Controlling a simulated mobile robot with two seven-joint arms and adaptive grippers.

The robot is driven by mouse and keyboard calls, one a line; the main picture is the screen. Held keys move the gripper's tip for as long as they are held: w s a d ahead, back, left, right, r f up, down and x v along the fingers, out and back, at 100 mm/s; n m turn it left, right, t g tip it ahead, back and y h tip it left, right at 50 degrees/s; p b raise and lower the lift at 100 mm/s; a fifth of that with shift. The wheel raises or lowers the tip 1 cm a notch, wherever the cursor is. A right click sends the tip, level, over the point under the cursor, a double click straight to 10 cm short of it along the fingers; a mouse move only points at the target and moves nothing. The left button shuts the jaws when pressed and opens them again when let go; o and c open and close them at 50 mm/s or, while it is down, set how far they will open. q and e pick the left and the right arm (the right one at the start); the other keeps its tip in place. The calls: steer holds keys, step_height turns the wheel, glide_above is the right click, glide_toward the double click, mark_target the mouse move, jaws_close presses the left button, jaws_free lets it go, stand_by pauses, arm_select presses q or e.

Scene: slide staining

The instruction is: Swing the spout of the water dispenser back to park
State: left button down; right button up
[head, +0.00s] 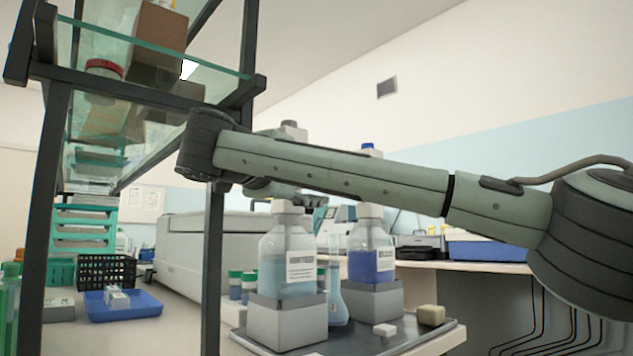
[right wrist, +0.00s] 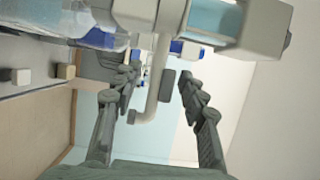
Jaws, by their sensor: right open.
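A pale angled spout (right wrist: 153,95) hangs from a white dispenser head (right wrist: 138,12) in the right wrist view. My right gripper (right wrist: 158,88) is open, with the spout showing between its two fingers; I cannot tell whether either finger touches it. In the head view two dispenser bottles stand on grey blocks: one with pale blue-green liquid (head: 286,272) and one with darker blue liquid (head: 371,262). Their labels are too small to read. My right forearm crosses in front of the bottles' tops and hides the spouts there. My left gripper is not in view.
A grey tray (head: 385,340) under the bottles also holds a flask (head: 337,303) and small blocks (head: 431,315). Green-capped jars (head: 235,285) stand behind. A dark-framed glass shelf (head: 150,60) rises at left, close to my right wrist. A blue tray (head: 125,309) lies at left.

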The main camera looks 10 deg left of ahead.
steer(key=v, duration=1.1)
steer(key=shift+s, duration=0.35)
steer(key=shift+a, duration=0.1)
